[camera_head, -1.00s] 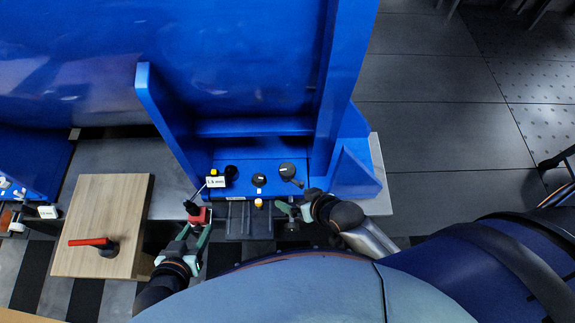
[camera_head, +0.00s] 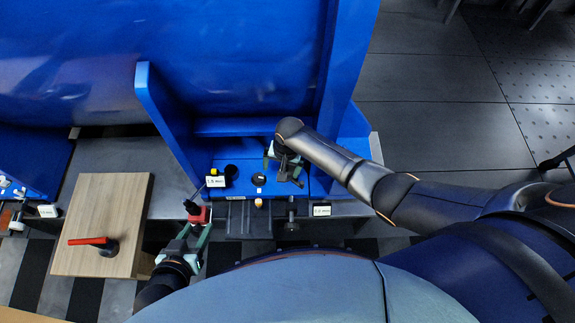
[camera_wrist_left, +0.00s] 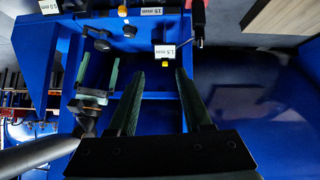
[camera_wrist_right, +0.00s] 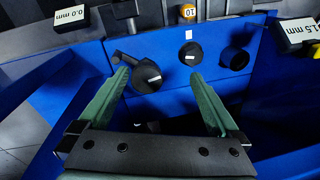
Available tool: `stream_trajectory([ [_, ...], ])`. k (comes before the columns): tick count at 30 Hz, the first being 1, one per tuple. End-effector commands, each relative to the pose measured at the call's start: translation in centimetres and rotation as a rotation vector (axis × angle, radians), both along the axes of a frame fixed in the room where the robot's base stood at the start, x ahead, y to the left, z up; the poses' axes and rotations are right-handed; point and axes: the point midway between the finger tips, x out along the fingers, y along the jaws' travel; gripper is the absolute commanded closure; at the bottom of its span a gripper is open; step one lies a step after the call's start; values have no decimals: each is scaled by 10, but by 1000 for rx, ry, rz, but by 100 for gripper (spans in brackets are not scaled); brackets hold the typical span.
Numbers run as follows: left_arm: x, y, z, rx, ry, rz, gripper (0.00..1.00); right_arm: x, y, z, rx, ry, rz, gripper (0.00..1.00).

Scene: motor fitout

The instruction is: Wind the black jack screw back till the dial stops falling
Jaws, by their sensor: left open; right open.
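A black screw with a grey shaft (camera_head: 291,213) sits at the front edge of the blue foot, beside a 0.0 mm readout (camera_head: 322,210). I cannot tell for sure that it is the jack screw. My right gripper (camera_wrist_right: 165,72) is open over the blue foot. A round black knob with a side lever (camera_wrist_right: 148,76) lies beyond and between its fingertips; contact is unclear. My left gripper (camera_head: 197,234) is open near a red block (camera_head: 199,215). A 1.5 mm readout (camera_wrist_left: 165,52) shows just beyond its fingers. Nothing is between them.
A wooden board (camera_head: 125,195) with a red handle (camera_head: 90,241) stands at left.

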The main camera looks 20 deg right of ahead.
Motion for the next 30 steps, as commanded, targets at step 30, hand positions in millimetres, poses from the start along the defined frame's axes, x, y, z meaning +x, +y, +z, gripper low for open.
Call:
stream_trajectory([
  [30,-6,9,-42,12,4,10,50,27,-28,-55,-90,85,-164,1],
])
